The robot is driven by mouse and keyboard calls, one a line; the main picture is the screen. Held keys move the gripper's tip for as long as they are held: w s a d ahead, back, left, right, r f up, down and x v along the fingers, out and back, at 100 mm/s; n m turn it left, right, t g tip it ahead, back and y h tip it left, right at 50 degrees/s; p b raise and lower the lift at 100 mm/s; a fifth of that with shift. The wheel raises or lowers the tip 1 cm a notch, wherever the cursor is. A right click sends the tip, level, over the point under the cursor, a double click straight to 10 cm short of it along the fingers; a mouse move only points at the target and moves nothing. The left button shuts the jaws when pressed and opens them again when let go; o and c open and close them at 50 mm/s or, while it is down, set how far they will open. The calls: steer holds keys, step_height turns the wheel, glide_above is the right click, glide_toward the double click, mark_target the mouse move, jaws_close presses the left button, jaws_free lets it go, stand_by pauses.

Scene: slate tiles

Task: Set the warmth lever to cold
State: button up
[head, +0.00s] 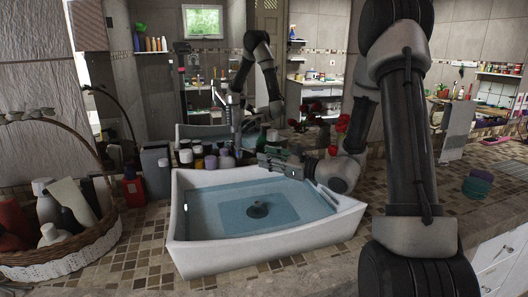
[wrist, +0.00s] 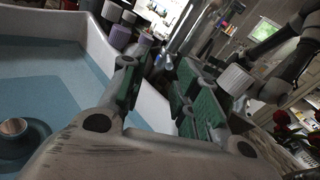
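A tall metal tap (head: 237,128) stands behind the white basin (head: 262,248), near its middle. A slim part juts from its upper end, but I cannot tell the warmth lever's setting. My gripper (head: 263,160) is over the basin's back right rim, pointing left, to the right of the tap and apart from it. In the wrist view, the gripper's green-padded fingers (wrist: 157,82) stand apart with nothing between them. A metal shaft, probably the tap (wrist: 187,25), rises beyond the fingers.
A wicker basket of bottles (head: 92,248) is on the left, beside a red bottle (head: 133,187). Red flowers (head: 342,122) are close behind my arm. A mirror backs the counter.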

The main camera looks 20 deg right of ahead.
mark_target(253, 152)
steer(key=shift+m+t, duration=0.3)
steer(key=shift+m, duration=0.1)
steer(key=x, duration=0.2)
steer(key=d+x, duration=0.1)
steer(key=x, duration=0.2)
steer(key=w+x, duration=0.1)
steer(key=x, duration=0.1)
steer(key=shift+w+f, duration=0.35)
steer(key=shift+a, duration=0.1)
jaws_close()
